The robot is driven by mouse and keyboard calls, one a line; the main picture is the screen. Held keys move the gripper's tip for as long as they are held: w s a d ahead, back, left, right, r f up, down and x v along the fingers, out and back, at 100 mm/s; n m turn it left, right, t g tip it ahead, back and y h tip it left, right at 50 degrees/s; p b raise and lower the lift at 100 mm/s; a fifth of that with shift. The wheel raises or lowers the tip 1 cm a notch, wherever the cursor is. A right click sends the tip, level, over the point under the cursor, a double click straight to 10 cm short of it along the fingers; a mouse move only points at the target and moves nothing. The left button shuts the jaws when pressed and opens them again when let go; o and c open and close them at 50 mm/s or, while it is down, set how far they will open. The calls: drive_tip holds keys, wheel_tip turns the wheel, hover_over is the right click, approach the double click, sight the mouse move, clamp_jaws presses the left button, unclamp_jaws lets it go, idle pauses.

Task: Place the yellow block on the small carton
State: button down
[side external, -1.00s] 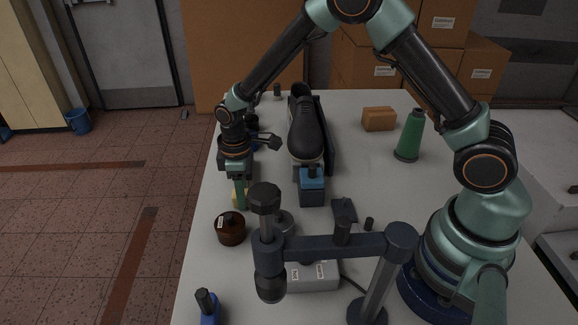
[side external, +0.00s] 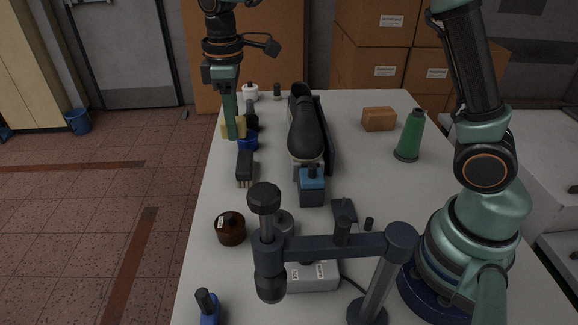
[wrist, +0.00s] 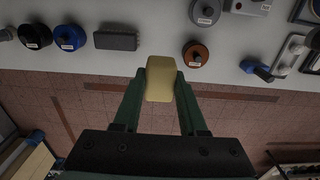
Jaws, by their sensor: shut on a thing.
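The yellow block (side external: 241,124) is held between the fingers of my gripper (side external: 232,132), raised above the table's left edge in the side view. A green finger hides part of the block there. In the wrist view the block (wrist: 160,76) sits upright between the two fingertips (wrist: 160,92), and the floor shows beneath and around it. The small carton (side external: 379,119) is a plain brown box on the far right part of the table, well to the right of my gripper. Its top is bare. It is not visible in the wrist view.
A black shoe (side external: 306,130) on a stand lies between my gripper and the carton. A green cone (side external: 411,137) stands right of the carton. A brush (side external: 245,164), a blue pot (side external: 249,141) and a brown pot (side external: 230,229) line the left edge.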

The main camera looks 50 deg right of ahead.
drive_tip(key=w+d+m, duration=0.2)
drive_tip(key=d+m, duration=0.1)
drive_tip(key=d, duration=0.5)
drive_tip(key=w+d+m, duration=0.3)
drive_tip(key=d, duration=0.4)
drive_tip(key=m, duration=1.2)
approach(380, 111)
drive_tip(key=shift+d+f, duration=0.1)
drive_tip(key=shift+f, duration=3.1)
drive_tip(key=shift+c, duration=2.3)
unclamp_jaws()
drive_tip(key=shift+f, duration=0.1)
